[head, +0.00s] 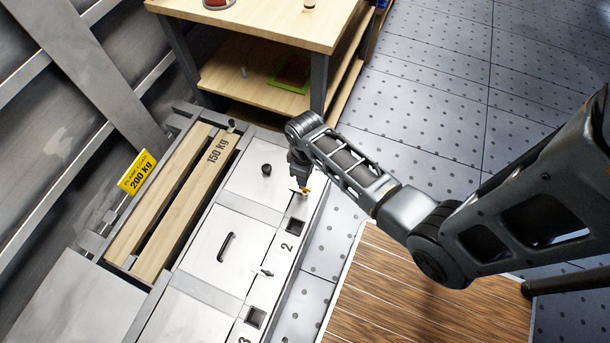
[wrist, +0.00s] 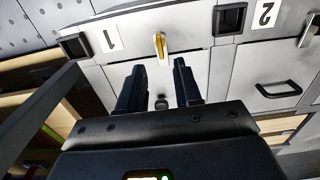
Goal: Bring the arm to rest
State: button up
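My gripper (head: 299,178) hangs at the end of my bent arm, low over the white cabinet (head: 210,235) near its right edge. In the wrist view my gripper (wrist: 159,66) has its two dark fingers apart with nothing held between them. A yellow-and-metal latch (wrist: 160,48) on the cabinet shows just beyond the fingertips, roughly in line with the gap. The same latch (head: 305,191) shows right by the gripper in the head view. I cannot tell whether the fingers touch it.
The cabinet has a black knob (head: 266,169), a black handle (head: 226,246), another latch (head: 263,272) and square sockets (head: 295,226). Wooden beams (head: 185,215) lie beside a yellow load sign (head: 138,172). A wooden workbench (head: 265,28) stands behind. Floor (head: 430,110) to the right is open.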

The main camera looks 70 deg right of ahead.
dwell(0.6)
jog(key=shift+s+a, duration=0.1)
jog(key=shift+s, duration=0.1)
jog(key=s+a+r+t+h, duration=0.1)
jog(key=s+a+r+t, duration=0.55)
jog(key=r, duration=0.45)
jog(key=s+a+r+t, duration=0.5)
jog(key=s+a+r, duration=0.15)
jog(key=r, duration=0.35)
jog(key=s+a+r+t, duration=0.1)
jog(key=s+a+r, duration=0.1)
jog(key=r, duration=0.6)
jog(key=s+a+r+t+y, duration=0.1)
jog(key=s+r+t, duration=0.1)
jog(key=r, duration=0.6)
jog(key=shift+a+r+m, duration=0.2)
jog(key=shift+a+m, duration=0.1)
jog(key=shift+a, duration=0.1)
